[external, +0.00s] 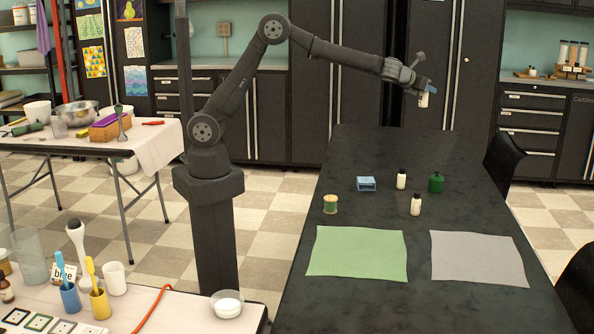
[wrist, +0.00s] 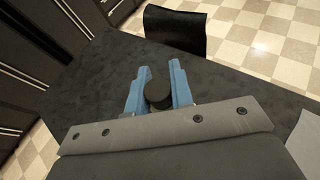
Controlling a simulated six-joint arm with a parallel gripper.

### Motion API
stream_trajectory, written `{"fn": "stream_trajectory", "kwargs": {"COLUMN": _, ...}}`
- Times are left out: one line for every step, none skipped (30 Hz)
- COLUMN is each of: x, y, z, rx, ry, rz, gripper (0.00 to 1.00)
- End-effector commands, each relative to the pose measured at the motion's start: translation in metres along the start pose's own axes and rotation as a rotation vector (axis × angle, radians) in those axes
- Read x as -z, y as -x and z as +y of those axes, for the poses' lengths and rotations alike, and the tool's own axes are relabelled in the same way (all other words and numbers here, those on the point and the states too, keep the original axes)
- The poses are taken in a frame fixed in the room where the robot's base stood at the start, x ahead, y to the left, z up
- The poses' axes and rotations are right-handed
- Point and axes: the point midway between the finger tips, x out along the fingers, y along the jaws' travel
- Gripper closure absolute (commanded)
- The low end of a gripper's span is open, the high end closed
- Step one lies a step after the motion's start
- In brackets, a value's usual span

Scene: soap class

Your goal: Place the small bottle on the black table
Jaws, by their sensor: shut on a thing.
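My gripper (external: 428,88) is raised high over the far end of the black table (external: 390,150). Its blue fingers are shut on a small white bottle (external: 423,100), which hangs upright well above the surface. In the wrist view my gripper (wrist: 158,82) shows from above, with the dark cap of the small bottle (wrist: 158,92) between its fingers.
On the table stand a blue block-like item (external: 366,184), a green bottle (external: 436,182) and a yellow-green jar (external: 330,204). A green sheet (external: 357,254) and a grey sheet (external: 478,258) lie nearer. A black chair (external: 504,160) is at the right edge. The far table end is clear.

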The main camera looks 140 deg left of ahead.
Motion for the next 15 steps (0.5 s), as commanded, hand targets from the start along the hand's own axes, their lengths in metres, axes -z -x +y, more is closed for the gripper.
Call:
{"fn": "stream_trajectory", "kwargs": {"x": -0.003, "y": -0.009, "z": 0.013, "rx": -0.032, "ry": 0.015, "rz": 0.001, "gripper": 1.0}}
{"fn": "stream_trajectory", "kwargs": {"x": -0.004, "y": -0.013, "z": 0.018, "rx": -0.047, "ry": 0.022, "rz": 0.001, "gripper": 1.0}}
{"fn": "stream_trajectory", "kwargs": {"x": -0.004, "y": -0.018, "z": 0.025, "rx": -0.067, "ry": 0.031, "rz": 0.002, "gripper": 1.0}}
{"fn": "stream_trajectory", "kwargs": {"x": -0.005, "y": -0.021, "z": 0.03, "rx": -0.081, "ry": 0.038, "rz": 0.003, "gripper": 1.0}}
{"fn": "stream_trajectory", "kwargs": {"x": -0.006, "y": -0.024, "z": 0.036, "rx": -0.096, "ry": 0.045, "rz": 0.003, "gripper": 1.0}}
{"fn": "stream_trajectory", "kwargs": {"x": -0.007, "y": -0.028, "z": 0.042, "rx": -0.113, "ry": 0.053, "rz": 0.004, "gripper": 1.0}}
{"fn": "stream_trajectory", "kwargs": {"x": -0.008, "y": -0.031, "z": 0.047, "rx": -0.125, "ry": 0.059, "rz": 0.004, "gripper": 1.0}}
{"fn": "stream_trajectory", "kwargs": {"x": -0.008, "y": -0.034, "z": 0.052, "rx": -0.138, "ry": 0.065, "rz": 0.005, "gripper": 1.0}}
{"fn": "stream_trajectory", "kwargs": {"x": -0.002, "y": -0.037, "z": 0.053, "rx": -0.144, "ry": 0.064, "rz": 0.009, "gripper": 1.0}}
{"fn": "stream_trajectory", "kwargs": {"x": 0.005, "y": -0.039, "z": 0.052, "rx": -0.142, "ry": 0.063, "rz": 0.009, "gripper": 1.0}}
{"fn": "stream_trajectory", "kwargs": {"x": 0.011, "y": -0.041, "z": 0.051, "rx": -0.141, "ry": 0.062, "rz": 0.009, "gripper": 1.0}}
{"fn": "stream_trajectory", "kwargs": {"x": 0.018, "y": -0.044, "z": 0.051, "rx": -0.14, "ry": 0.062, "rz": 0.009, "gripper": 1.0}}
{"fn": "stream_trajectory", "kwargs": {"x": 0.024, "y": -0.046, "z": 0.051, "rx": -0.139, "ry": 0.062, "rz": 0.009, "gripper": 1.0}}
{"fn": "stream_trajectory", "kwargs": {"x": 0.031, "y": -0.049, "z": 0.051, "rx": -0.14, "ry": 0.061, "rz": 0.009, "gripper": 1.0}}
{"fn": "stream_trajectory", "kwargs": {"x": 0.04, "y": -0.053, "z": 0.051, "rx": -0.14, "ry": 0.06, "rz": 0.009, "gripper": 1.0}}
